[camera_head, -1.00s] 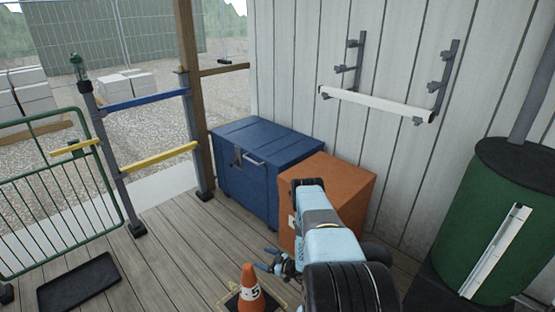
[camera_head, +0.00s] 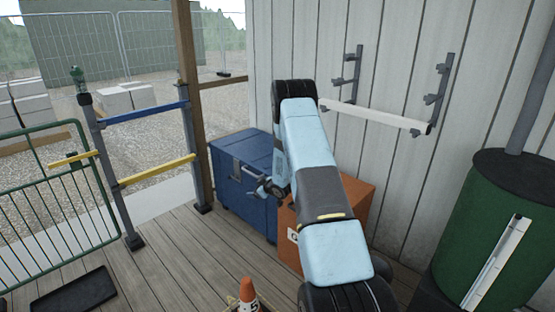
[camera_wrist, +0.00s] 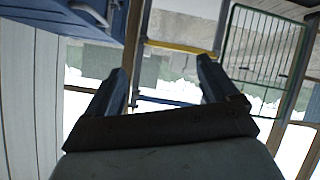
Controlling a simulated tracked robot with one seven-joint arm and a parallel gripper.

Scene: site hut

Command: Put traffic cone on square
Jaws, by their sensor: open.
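The orange traffic cone (camera_head: 248,289) stands upright on the wooden floor at the bottom edge of the head view, with a white band and a dark number 5. Its base is cut off by the frame. A bit of yellowish line on the floor shows beside it; whether this is the square, and whether the cone is fully within it, I cannot tell. My gripper (camera_head: 264,188) is raised in front of the blue chest, well above and apart from the cone. In the wrist view my gripper (camera_wrist: 165,82) has its two fingers spread with nothing between them.
A blue chest (camera_head: 232,174) and an orange box (camera_head: 357,196) stand against the wall. A green drum (camera_head: 505,220) is at right. A black tray (camera_head: 75,291) lies at lower left near the green gate (camera_head: 55,225). Floor between tray and cone is clear.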

